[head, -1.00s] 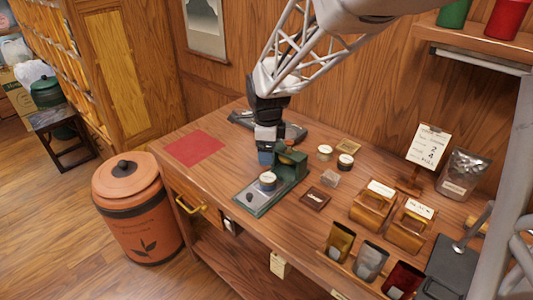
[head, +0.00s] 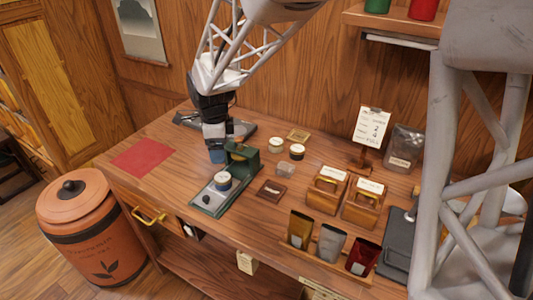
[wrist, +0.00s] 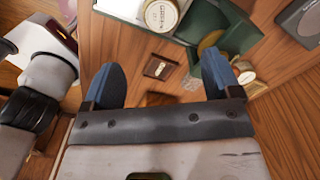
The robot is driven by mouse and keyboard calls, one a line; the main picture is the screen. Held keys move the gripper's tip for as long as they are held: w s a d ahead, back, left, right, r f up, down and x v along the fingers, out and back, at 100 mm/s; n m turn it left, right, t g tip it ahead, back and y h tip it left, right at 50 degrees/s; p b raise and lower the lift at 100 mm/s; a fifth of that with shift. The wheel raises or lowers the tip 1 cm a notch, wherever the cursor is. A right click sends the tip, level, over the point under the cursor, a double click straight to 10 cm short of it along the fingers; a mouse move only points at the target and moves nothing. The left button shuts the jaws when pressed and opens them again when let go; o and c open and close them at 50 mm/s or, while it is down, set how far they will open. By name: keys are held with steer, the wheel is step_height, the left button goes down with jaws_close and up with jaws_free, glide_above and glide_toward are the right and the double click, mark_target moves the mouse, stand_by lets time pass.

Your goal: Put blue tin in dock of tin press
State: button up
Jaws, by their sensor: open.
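A round tin with a pale lid and a dark, bluish side (head: 222,181) stands upright on the base of the green tin press (head: 209,205). Whether it is fully seated in the dock is too small to tell. In the wrist view, a labelled tin lid with a gold rim (wrist: 162,14) shows at the top edge beside the green press body (wrist: 222,22). My gripper (head: 217,156), with blue fingertips, is just behind the tin, beside the press's upright. In the wrist view my gripper (wrist: 161,80) is open, with nothing between the fingers.
Two more tins (head: 276,145) (head: 297,152), a small clear box (head: 285,169) and a dark brown square tray (head: 271,191) lie right of the press. Wooden holders (head: 326,190) and pouches (head: 331,243) fill the right side. A red mat (head: 142,157) leaves free room left.

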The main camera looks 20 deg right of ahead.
steer(key=s+d+r+n+t, duration=0.1)
steer(key=s+d+n, duration=0.3)
steer(key=s, duration=0.5)
steer(key=s+d+r+n, duration=0.4)
steer(key=s+d+n, duration=0.1)
steer(key=s+n, duration=0.4)
steer(key=s+d+r+n+t, duration=0.1)
steer(key=s+d+r+n, duration=0.2)
steer(key=s+n, duration=0.3)
steer(key=s+d, duration=0.1)
steer(key=s, duration=0.4)
steer(key=shift+s+d+r+n+t, duration=0.2)
steer(key=shift+n+t, duration=0.1)
steer(key=shift+n, duration=0.1)
